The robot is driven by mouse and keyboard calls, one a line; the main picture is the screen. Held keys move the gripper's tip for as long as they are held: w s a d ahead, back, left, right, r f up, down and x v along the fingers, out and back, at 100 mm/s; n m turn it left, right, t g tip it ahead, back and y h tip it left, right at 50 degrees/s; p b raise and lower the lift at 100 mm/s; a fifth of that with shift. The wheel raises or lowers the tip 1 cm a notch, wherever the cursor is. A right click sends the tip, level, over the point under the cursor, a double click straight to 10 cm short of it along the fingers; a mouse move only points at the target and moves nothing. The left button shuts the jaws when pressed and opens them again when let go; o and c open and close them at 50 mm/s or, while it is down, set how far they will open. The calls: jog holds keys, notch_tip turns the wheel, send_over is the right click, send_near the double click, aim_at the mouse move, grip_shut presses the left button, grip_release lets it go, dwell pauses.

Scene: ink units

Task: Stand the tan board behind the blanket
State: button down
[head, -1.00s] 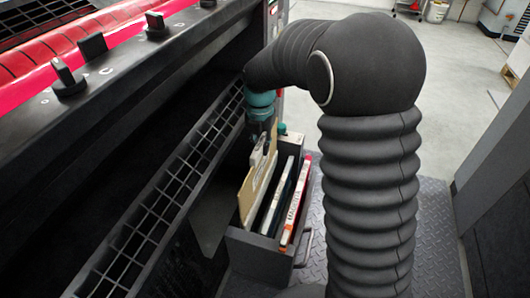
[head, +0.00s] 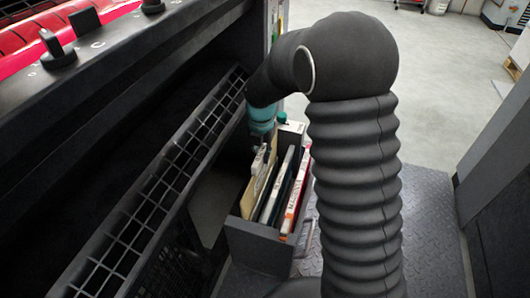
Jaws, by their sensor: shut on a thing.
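The tan board (head: 249,196) stands on edge at the left side of a dark open bin (head: 262,245), its lower part hidden by the bin wall. My gripper (head: 259,160), under the teal wrist, is shut on the board's upper far part; its fingertips are small and partly hidden. To the right of the board stand a white-and-dark flat pack (head: 276,187) and a red-and-white flat pack (head: 297,195). I cannot tell which of these is the blanket. The board looks roughly upright and close beside the white-and-dark pack.
A black grid rack (head: 160,185) runs along the machine left of the bin. Red rollers (head: 25,45) and black knobs (head: 57,47) sit on the machine at upper left. Ribbed metal floor (head: 430,220) lies right of my arm, beside a dark panel (head: 500,180).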

aim_at(262, 171)
jog(key=shift+f+b, duration=2)
jog(key=shift+f, duration=1.9)
jog(key=c, duration=1)
grip_release()
jog(key=shift+r, duration=0.3)
notch_tip(262, 171, up, 11)
jog(key=shift+r, duration=0.2)
